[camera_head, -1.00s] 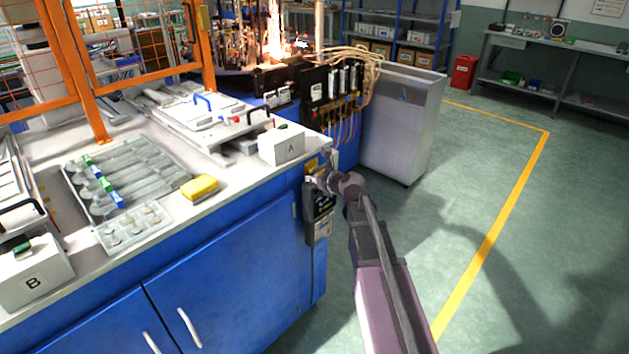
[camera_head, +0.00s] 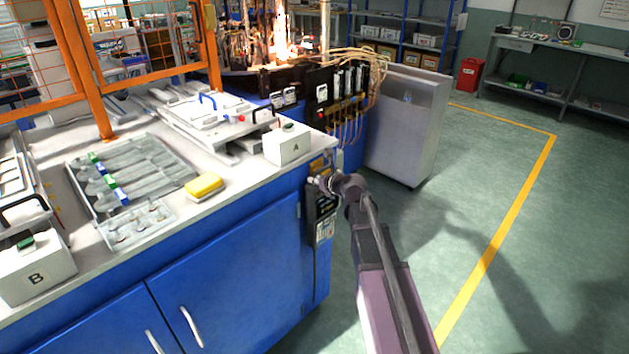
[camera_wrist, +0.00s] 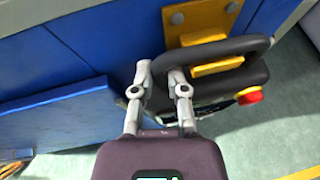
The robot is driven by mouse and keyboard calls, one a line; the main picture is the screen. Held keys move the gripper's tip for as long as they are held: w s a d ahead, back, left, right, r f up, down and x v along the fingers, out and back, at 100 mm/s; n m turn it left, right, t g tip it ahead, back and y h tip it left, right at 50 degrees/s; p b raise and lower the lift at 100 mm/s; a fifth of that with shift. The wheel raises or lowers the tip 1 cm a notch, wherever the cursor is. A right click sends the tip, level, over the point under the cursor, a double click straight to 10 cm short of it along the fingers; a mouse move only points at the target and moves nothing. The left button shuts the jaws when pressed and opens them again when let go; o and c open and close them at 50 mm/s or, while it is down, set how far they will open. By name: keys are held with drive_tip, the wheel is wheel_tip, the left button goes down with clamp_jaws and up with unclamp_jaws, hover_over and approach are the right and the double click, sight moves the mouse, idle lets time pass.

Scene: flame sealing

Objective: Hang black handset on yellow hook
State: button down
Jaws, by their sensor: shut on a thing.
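The black handset (camera_head: 321,213) hangs upright beside the end face of the blue bench in the head view. In the wrist view it (camera_wrist: 258,78) has a black loop at its top and a red button on its side. The yellow hook (camera_wrist: 203,18) is bolted to the blue bench side. A yellow part of it shows within the loop's opening; whether it bears the handset's weight I cannot tell. My gripper (camera_wrist: 161,75) is shut on the left side of the handset's loop. In the head view my gripper (camera_head: 322,182) partly hides the hook.
The white bench top (camera_head: 225,180) holds box A (camera_head: 288,148), box B (camera_head: 36,272), a yellow block (camera_head: 203,186) and a tray of glass parts (camera_head: 72,185). A grey metal cabinet (camera_head: 405,130) stands behind the bench end. The green floor at right is clear.

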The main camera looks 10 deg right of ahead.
drive_tip(key=c, duration=0.6)
unclamp_jaws()
drive_tip(key=shift+r, duration=0.15)
